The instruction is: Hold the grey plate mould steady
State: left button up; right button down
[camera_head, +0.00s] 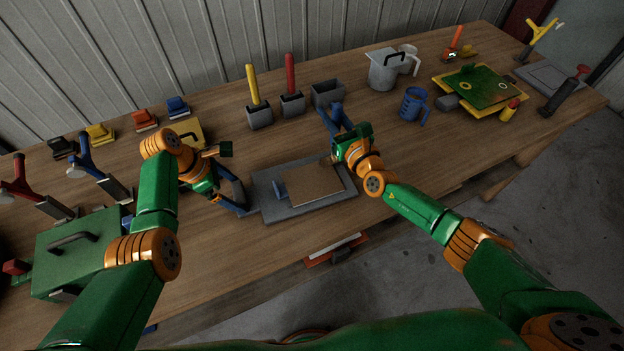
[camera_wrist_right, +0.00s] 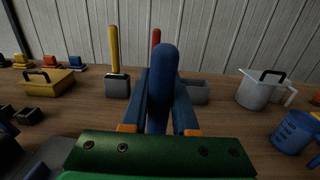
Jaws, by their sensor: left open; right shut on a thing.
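The grey plate mould (camera_head: 269,207) lies flat on the bench in front of me, with a brown square sheet (camera_head: 312,184) on top. A small blue piece (camera_head: 280,190) stands at the sheet's left edge. My left gripper (camera_head: 243,196) is open at the mould's left end; I cannot tell whether the mould's edge is between its fingers. My right gripper (camera_head: 334,116) is beyond the mould's far right side, shut on a blue rounded handle (camera_wrist_right: 162,85) that stands upright between the fingers in the right wrist view. The handle's lower part is hidden.
Behind are grey holders with a yellow handle (camera_head: 252,84) and a red handle (camera_head: 290,73), and an open grey box (camera_head: 327,93). A blue mug (camera_head: 413,105) and a grey jug (camera_head: 382,70) stand right. A green case (camera_head: 75,250) is at left. Bench right of the mould is clear.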

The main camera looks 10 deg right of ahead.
dwell(0.3)
pick_arm(q)
jog(key=v, duration=0.8)
